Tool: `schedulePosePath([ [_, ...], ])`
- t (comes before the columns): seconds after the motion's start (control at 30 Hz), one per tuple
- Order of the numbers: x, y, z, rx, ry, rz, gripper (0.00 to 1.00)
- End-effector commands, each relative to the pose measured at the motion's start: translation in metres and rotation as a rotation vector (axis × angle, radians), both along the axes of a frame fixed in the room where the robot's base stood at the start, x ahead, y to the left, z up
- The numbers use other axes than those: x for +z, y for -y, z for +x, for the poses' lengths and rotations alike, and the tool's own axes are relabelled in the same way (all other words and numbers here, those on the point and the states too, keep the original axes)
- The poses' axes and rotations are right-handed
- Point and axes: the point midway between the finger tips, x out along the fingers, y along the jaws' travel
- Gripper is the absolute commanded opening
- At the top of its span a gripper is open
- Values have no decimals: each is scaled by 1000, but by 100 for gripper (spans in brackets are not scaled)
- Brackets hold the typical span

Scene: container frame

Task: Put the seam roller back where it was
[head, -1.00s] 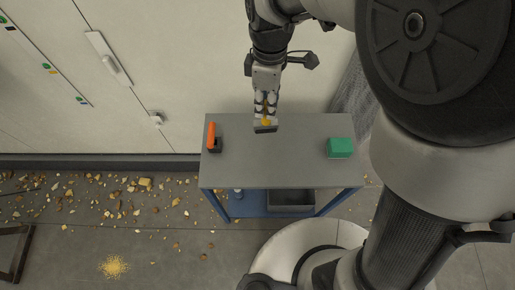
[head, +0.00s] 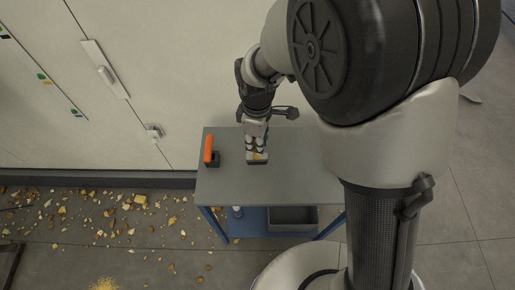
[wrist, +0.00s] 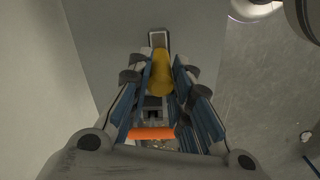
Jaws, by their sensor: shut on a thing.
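The seam roller, with a yellow handle (wrist: 162,75) and a grey-framed end, is between my gripper's fingers in the wrist view. My gripper (head: 256,149) points down and is shut on it. In the head view the roller (head: 257,158) shows as a small yellow and dark piece below the fingers, over the middle of the grey tabletop (head: 290,186). I cannot tell whether it touches the top.
An orange-handled tool with a dark base (head: 209,151) stands left of my gripper; its orange part (wrist: 152,133) also shows in the wrist view. A grey bin (head: 293,217) sits on the blue lower shelf. A pale wall with cabinets is behind. Crumbs litter the floor.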

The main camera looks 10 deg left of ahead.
Motion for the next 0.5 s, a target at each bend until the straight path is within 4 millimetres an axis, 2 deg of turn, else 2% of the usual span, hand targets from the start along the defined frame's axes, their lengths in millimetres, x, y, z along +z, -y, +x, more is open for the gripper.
schedulePosePath([
  [0.23,-37,1,-1,0,-2,-2,0],
  [0.47,-41,0,0,0,0,0,0],
  [0.5,-41,0,-1,0,-1,-1,20],
])
